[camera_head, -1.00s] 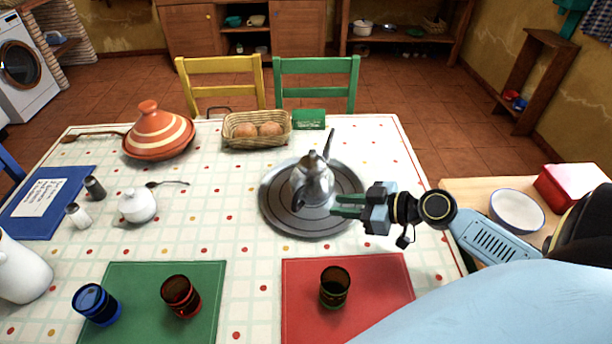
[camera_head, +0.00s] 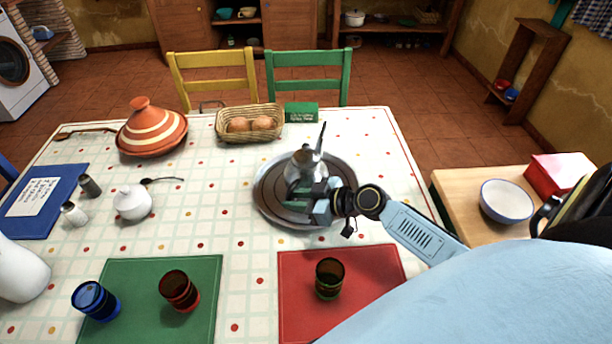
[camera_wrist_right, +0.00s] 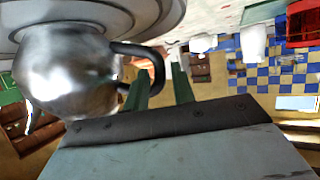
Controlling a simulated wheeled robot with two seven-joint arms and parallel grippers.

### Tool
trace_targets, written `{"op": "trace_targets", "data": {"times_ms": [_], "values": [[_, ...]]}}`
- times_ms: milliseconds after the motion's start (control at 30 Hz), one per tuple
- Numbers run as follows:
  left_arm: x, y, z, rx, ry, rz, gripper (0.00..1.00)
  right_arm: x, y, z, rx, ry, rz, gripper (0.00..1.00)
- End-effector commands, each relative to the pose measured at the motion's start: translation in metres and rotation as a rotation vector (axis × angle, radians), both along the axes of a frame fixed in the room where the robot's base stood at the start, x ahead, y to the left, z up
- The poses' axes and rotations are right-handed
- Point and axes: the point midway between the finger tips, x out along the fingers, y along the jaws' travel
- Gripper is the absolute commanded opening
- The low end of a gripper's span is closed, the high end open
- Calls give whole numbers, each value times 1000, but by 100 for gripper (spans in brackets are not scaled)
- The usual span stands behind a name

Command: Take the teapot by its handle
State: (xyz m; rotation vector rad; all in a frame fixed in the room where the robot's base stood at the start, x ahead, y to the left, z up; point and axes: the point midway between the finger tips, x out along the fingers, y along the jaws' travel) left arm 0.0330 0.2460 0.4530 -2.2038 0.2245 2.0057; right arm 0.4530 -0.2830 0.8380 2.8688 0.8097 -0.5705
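The shiny metal teapot (camera_head: 307,165) stands on a round grey tray (camera_head: 268,208), with its long thin spout pointing away from me. Its dark handle (camera_wrist_right: 150,52) shows as a loop in the right wrist view, beside the silver body (camera_wrist_right: 68,72). My right gripper (camera_head: 303,196) reaches in from the right, low at the teapot's near side, and partly hides it. In the right wrist view its green fingers (camera_wrist_right: 160,80) are apart, with part of the handle loop seen between their tips. A closed grip does not show. My left gripper is not in view.
A glass (camera_head: 329,278) stands on the red mat (camera_head: 380,270) in front. A bread basket (camera_head: 249,138) and a small green box (camera_head: 301,112) are behind the tray. A striped tagine (camera_head: 151,131) stands at back left. A side table holds a white bowl (camera_head: 506,201).

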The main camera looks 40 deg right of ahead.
Motion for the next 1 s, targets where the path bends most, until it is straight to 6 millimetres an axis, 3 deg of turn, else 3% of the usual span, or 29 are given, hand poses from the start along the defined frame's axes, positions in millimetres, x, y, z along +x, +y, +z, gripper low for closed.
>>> {"op": "trace_targets", "data": {"times_ms": [167, 367, 1000], "values": [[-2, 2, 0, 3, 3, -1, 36, 0, 0, 0, 0, 0, 0, 24], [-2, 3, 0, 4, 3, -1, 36, 0, 0, 0, 0, 0, 0, 0], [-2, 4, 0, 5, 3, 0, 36, 1, -1, 2, -3, -6, -1, 0]]}}
